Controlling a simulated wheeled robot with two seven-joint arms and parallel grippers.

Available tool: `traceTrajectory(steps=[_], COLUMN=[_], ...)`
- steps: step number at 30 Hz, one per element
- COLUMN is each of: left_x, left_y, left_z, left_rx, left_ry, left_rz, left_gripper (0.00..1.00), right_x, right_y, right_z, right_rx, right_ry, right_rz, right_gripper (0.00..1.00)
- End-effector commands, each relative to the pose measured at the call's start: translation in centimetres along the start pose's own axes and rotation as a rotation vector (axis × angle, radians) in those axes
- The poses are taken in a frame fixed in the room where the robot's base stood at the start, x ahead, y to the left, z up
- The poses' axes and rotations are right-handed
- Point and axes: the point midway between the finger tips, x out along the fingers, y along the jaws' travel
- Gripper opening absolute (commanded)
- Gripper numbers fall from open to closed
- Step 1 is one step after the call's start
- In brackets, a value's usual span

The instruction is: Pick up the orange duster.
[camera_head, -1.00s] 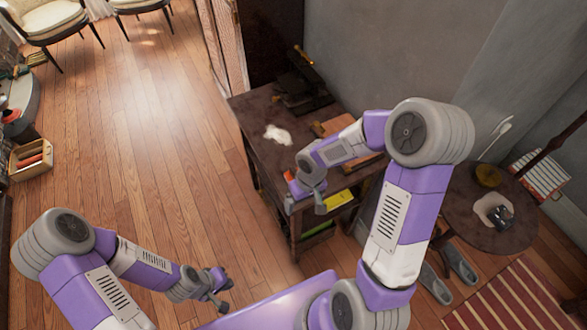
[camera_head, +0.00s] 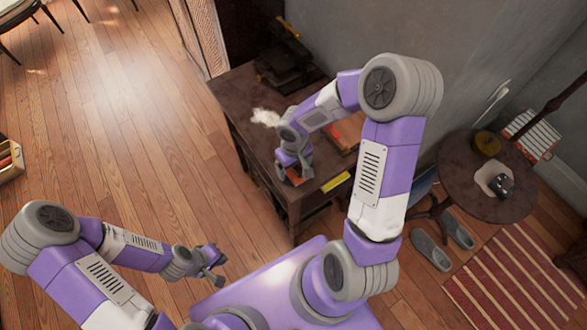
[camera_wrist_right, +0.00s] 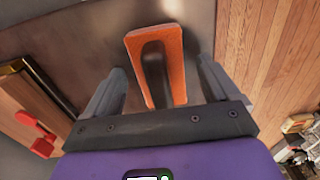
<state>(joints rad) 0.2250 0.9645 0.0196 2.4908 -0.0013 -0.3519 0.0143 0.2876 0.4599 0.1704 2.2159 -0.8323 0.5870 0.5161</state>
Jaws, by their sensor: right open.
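The orange duster (camera_wrist_right: 172,42) lies on the dark surface in the right wrist view, an orange block with a dark grey strip along its middle. My right gripper (camera_wrist_right: 162,66) is open, with one finger on either side of the duster and visible gaps between. In the head view my right gripper (camera_head: 293,168) is over the near part of the dark table, and a bit of orange shows beneath it. I cannot tell the exact height of the fingers. My left gripper (camera_head: 211,272) hangs empty-looking over the floor at lower left; its jaw opening is unclear.
A red object (camera_wrist_right: 40,142) shows in the wrist view. A round table (camera_head: 455,165) stands right.

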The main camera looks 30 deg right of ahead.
Motion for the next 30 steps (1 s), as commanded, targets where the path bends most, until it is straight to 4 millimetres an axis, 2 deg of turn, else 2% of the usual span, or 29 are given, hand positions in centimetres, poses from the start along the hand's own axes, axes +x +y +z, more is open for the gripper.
traceTrajectory(steps=[6,18,26,30], left_x=[0.0,0.0,-0.2,-1.0], left_y=[0.0,0.0,0.1,0.4], left_z=[0.0,0.0,0.0,0.0], left_rx=[0.000,0.000,0.000,0.000], left_ry=[0.000,0.000,0.000,0.000], left_rz=[0.000,0.000,0.000,0.000], left_gripper=[0.00,0.00,0.00,0.00], right_x=[0.0,0.0,-0.4,-2.4], right_y=[0.0,0.0,0.0,0.0], right_z=[0.0,0.0,0.0,-0.1], right_rx=[0.000,-0.001,0.000,0.000], right_ry=[0.000,0.000,0.002,0.003], right_rz=[0.000,0.000,0.001,0.002], right_gripper=[0.88,0.27,0.27,0.27])
